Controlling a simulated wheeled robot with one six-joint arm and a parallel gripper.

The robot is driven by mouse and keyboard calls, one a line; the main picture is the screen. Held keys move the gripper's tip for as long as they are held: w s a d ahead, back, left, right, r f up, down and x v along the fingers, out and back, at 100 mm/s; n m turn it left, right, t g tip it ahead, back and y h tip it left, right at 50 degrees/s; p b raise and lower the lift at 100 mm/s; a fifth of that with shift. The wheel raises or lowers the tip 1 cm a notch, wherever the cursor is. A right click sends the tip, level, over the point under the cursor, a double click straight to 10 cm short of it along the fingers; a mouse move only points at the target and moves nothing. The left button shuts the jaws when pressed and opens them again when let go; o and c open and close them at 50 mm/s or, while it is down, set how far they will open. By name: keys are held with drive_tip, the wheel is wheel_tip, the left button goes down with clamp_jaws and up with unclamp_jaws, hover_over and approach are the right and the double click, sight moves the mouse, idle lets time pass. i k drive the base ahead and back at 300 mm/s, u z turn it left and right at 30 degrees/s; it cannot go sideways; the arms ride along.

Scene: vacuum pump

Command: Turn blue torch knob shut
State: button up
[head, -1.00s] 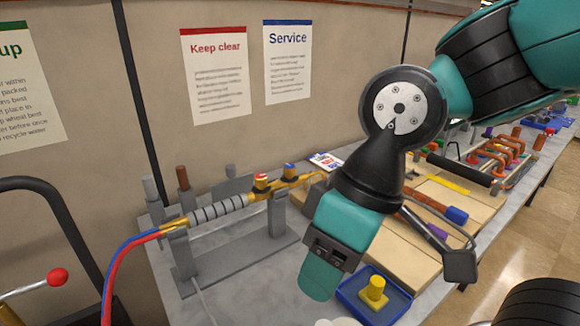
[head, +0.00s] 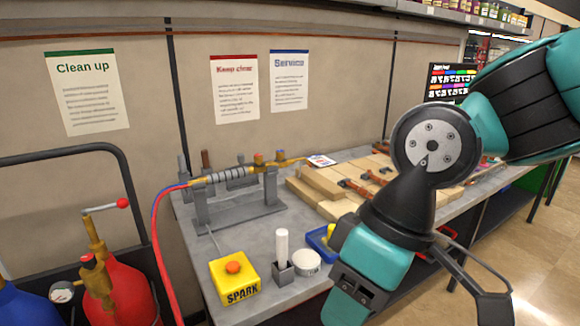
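The brass torch (head: 228,176) with a ribbed grey grip lies across a grey stand on the workbench. Two small knobs stand on top of its brass body. The left one looks orange-red (head: 258,157). My gripper (head: 492,303) is at the lower right, well away from the torch and in front of the bench. Only a dark finger part shows beyond my teal wrist, so its opening cannot be judged.
A yellow SPARK box (head: 240,292), a white stick in a grey holder (head: 284,270) and a white round tin (head: 306,263) stand before the torch stand. A blue tray (head: 320,240) is partly behind my arm. Wooden boards (head: 322,184) lie right; gas cylinders (head: 130,296) stand left.

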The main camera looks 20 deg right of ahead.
sight(280, 153)
drive_tip(key=z, duration=1.05)
drive_tip(key=i, duration=0.9)
drive_tip(key=u, duration=0.35)
drive_tip(key=i, duration=0.7)
drive_tip(key=u, duration=0.85)
drive_tip(key=i, duration=0.25)
drive_tip(key=u, duration=0.25)
